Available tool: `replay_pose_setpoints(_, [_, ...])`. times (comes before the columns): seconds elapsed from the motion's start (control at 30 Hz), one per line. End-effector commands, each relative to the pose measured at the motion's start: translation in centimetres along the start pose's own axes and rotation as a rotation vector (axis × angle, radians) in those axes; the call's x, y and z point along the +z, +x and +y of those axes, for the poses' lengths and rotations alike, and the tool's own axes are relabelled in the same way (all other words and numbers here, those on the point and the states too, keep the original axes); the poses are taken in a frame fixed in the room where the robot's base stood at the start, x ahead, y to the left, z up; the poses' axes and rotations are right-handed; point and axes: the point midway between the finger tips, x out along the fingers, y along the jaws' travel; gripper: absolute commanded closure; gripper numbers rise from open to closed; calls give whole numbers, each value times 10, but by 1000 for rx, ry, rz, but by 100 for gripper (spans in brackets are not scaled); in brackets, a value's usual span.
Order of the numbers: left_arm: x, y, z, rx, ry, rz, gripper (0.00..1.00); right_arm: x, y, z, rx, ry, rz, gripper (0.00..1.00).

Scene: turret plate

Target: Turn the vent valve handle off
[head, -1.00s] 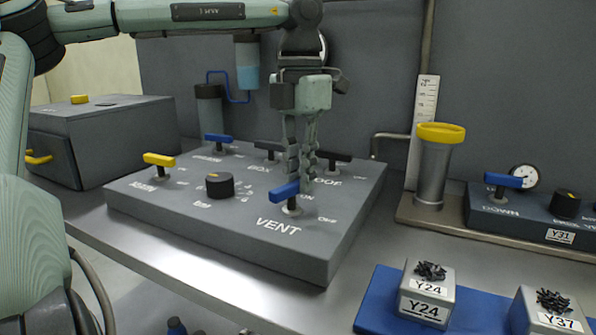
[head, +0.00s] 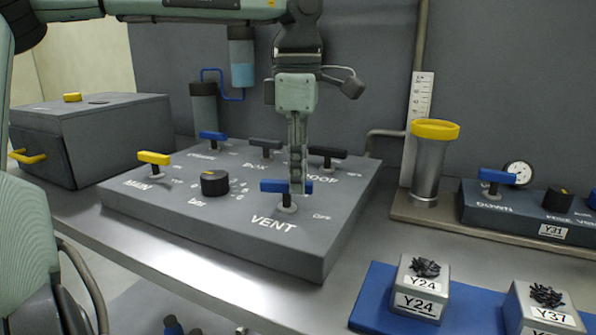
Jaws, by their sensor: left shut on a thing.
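The blue vent valve handle (head: 272,186) stands on its stem at the front of the grey valve panel (head: 240,243), above the printed VENT label. The handle lies roughly level across the picture, its left part bare. The printed OFF mark sits to the right of the stem. My left gripper (head: 298,184) points straight down from above, its fingers close together on the right part of the handle. The fingers hide some of that part. My right gripper is not in view.
A black knob (head: 215,183), a yellow MAIN handle (head: 154,158), a blue handle (head: 212,136) and two black handles stand on the same panel. A grey column with a yellow rim (head: 435,131) stands to the right. Labelled boxes (head: 421,289) sit on a blue mat in front.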

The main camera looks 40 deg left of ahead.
Motion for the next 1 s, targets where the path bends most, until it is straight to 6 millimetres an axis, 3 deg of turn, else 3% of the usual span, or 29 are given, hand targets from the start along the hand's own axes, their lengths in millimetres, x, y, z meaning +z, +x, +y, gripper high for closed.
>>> replay_pose_setpoints(0.4, [-1, -1, -4, 2, 263, -1, 100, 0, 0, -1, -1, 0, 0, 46])
replay_pose_setpoints(1.0, [-1, -1, -5, 3, 336, 0, 100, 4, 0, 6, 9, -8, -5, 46])
